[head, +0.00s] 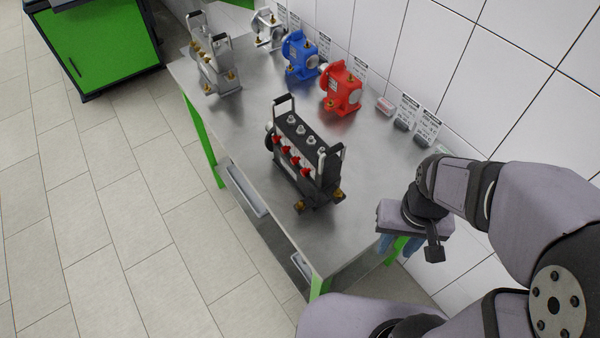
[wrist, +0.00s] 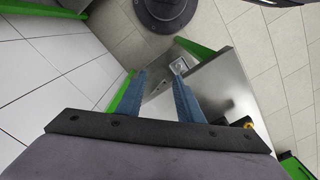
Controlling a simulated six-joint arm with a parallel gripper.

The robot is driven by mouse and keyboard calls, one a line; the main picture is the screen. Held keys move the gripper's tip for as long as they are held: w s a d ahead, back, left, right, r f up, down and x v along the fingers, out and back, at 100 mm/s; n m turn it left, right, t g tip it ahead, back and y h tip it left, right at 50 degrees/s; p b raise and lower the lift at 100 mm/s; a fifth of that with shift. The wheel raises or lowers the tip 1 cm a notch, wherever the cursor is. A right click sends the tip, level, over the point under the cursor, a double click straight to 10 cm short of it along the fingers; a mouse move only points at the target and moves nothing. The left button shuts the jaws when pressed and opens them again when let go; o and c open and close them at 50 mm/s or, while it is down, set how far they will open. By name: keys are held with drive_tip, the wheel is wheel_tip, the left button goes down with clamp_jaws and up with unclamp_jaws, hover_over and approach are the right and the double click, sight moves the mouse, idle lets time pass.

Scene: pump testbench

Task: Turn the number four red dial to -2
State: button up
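A black test unit (head: 290,178) stands upright on the metal table. A row of several red dials (head: 285,150) runs along its front side. Their numbers and scale marks are too small to read, so I cannot tell which one is number four or where it points. My gripper (head: 397,246) is at the table's right front edge, to the right of the unit and apart from it. In the wrist view its two blue fingers (wrist: 160,78) are spread with nothing between them. The red dials do not show in the wrist view.
The table (head: 235,125) also bears a red pump (head: 341,88), a blue pump (head: 300,55), a grey unit (head: 216,66) and a silver pump (head: 267,30). Label cards (head: 427,125) stand along the tiled wall. Handles rise from both ends of the black unit.

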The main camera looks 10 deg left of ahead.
sight(302, 173)
drive_tip(key=a+f+n+h, duration=0.1)
drive_tip(key=a+n+h, duration=0.1)
drive_tip(key=a+h, duration=0.1)
drive_tip(key=a+f+n+g+h+p, duration=0.1)
drive_tip(key=a+n+h, duration=0.2)
drive_tip(key=a, duration=0.1)
drive_tip(key=s+a+f+n+g+h+p, duration=0.1)
drive_tip(key=a+n+h, duration=0.2)
drive_tip(key=shift+a, duration=0.3)
drive_tip(key=w+a+n+t+h, duration=0.1)
drive_tip(key=w+a+r+n+t+h, duration=0.1)
drive_tip(key=w+a+t, duration=0.1)
drive_tip(key=w+a+r+n+t+h, duration=0.1)
drive_tip(key=w+t, duration=0.1)
drive_tip(key=shift+a, duration=0.3)
drive_tip(key=w+a+r+n+t, duration=0.1)
drive_tip(key=a+r+n+t, duration=0.35)
drive_tip(key=a+t, duration=0.75)
drive_tip(key=shift+m+g, duration=0.35)
drive_tip(key=shift+g, duration=0.55)
drive_tip(key=w+d+p, duration=0.1)
drive_tip(key=w+p, duration=0.1)
drive_tip(key=w, duration=0.1)
drive_tip(key=w+d+p, duration=0.1)
drive_tip(key=shift+w+d+r+p, duration=0.25)
drive_tip(key=shift+d+r+p, duration=0.05)
drive_tip(key=shift+r, duration=0.05)
drive_tip(key=shift+x, duration=0.8)
